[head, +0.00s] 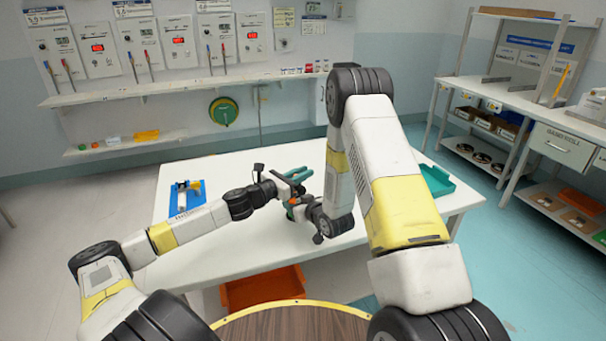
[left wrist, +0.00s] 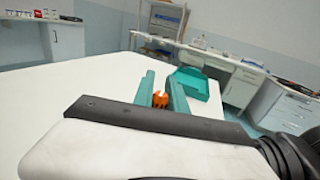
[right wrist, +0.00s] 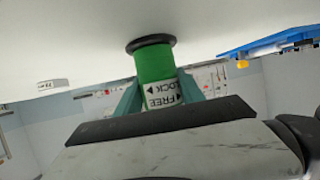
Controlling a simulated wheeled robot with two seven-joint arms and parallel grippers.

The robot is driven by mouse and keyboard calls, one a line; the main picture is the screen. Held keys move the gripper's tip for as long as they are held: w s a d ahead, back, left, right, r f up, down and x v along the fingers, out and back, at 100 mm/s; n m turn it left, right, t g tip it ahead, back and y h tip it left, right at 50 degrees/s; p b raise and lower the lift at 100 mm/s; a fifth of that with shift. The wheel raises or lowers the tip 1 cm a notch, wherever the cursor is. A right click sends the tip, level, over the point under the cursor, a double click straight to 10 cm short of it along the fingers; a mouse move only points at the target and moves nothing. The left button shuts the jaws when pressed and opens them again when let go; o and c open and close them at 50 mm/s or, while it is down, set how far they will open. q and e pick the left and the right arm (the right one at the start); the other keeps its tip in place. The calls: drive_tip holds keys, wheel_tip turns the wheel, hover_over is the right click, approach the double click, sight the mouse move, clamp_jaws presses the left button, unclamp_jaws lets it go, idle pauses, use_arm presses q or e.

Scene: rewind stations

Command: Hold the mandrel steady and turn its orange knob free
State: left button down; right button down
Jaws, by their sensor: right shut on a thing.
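The mandrel shows in the right wrist view as a green cylinder (right wrist: 154,62) with a black flange and a white band marked FREE and LOCK with arrows. My right gripper (right wrist: 160,95) is shut on it around the band. I cannot tell whether the flange touches the table. The orange knob (left wrist: 160,99) lies between the teal fingers of my left gripper (left wrist: 162,88), which look open with the knob close to both. In the head view the left gripper (head: 295,175) is just above the right gripper (head: 298,212), and the arms hide most of the mandrel.
The white table (head: 230,255) is mostly clear. A blue tray (head: 174,211) with small parts is at its left, and a teal tray (head: 437,181) at its right. An orange bin (head: 262,290) stands below the front edge. Shelves with instruments line the back wall.

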use_arm(q)
drive_tip(key=shift+f+m+g, duration=0.1)
drive_tip(key=shift+m+g, duration=0.2)
drive_tip(key=m+g+h, duration=0.1)
drive_tip(key=m+g, duration=0.1)
drive_tip(key=g, duration=0.1)
drive_tip(key=s+m+g+h, duration=0.1)
drive_tip(key=m+g, duration=0.1)
drive_tip(key=g, duration=0.2)
drive_tip(key=s+m+g+h, duration=0.1)
drive_tip(key=m+g+h, duration=0.1)
drive_tip(key=m+g, duration=0.1)
drive_tip(key=shift+d, duration=0.4)
drive_tip(key=m+g, duration=0.1)
drive_tip(key=g, duration=0.1)
drive_tip(key=s+m+g, duration=0.1)
drive_tip(key=m+g, duration=0.1)
drive_tip(key=g, duration=0.1)
drive_tip(key=shift+g, duration=0.3)
drive_tip(key=shift+s+a+f+m+g+y, duration=0.1)
drive_tip(key=shift+s+a+m+g+y, duration=0.1)
drive_tip(key=shift+m+g+y, duration=0.45)
drive_tip(key=shift+s+a+m+g+y, duration=0.15)
drive_tip(key=shift+m+g+y, duration=0.1)
drive_tip(key=shift+m+g, duration=0.7)
drive_tip(key=shift+g, duration=0.5)
drive_tip(key=shift+s+y, duration=0.25)
drive_tip(key=shift+y, duration=0.05)
